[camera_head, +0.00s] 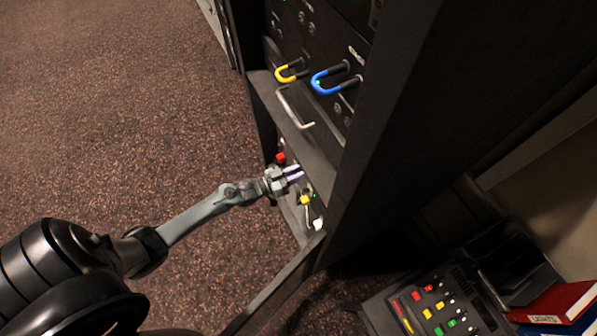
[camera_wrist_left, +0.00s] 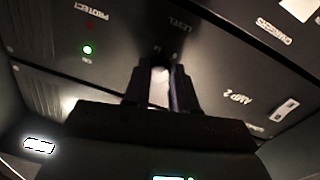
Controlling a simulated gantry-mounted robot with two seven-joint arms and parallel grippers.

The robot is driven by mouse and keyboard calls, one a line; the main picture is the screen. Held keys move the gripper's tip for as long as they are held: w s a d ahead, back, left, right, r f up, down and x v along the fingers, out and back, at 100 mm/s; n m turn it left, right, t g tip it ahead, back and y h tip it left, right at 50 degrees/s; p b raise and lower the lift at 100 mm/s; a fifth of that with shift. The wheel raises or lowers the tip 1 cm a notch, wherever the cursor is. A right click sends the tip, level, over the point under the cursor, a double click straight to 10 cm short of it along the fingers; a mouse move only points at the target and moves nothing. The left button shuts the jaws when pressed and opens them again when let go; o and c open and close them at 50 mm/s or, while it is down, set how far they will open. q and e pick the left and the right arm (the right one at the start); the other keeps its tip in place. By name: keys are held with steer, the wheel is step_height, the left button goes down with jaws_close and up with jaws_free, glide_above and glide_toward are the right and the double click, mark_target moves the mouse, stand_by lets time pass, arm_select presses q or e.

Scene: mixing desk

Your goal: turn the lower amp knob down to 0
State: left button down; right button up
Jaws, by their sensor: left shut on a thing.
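The lower amp, labelled AMP 2 (camera_wrist_left: 210,108), has a black front with a LEVEL label and a lit green light (camera_wrist_left: 87,49). My left gripper (camera_head: 295,173) reaches low into the rack in the head view. In the left wrist view its two dark fingers (camera_wrist_left: 160,88) are closed on the pale amp knob (camera_wrist_left: 160,74) below the LEVEL label. The knob's pointer is hidden between the fingers, so its setting cannot be read. My right gripper is in neither view.
An open door (camera_head: 275,292) edges the lower rack. A control panel (camera_head: 435,310) and binders (camera_head: 560,305) are at the lower right.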

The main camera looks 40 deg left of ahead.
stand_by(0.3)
arm_select(q)
steer(key=c, duration=0.9)
jaws_free()
steer(key=v, duration=1)
steer(key=shift+s, duration=0.4)
steer(key=shift+a, duration=0.15)
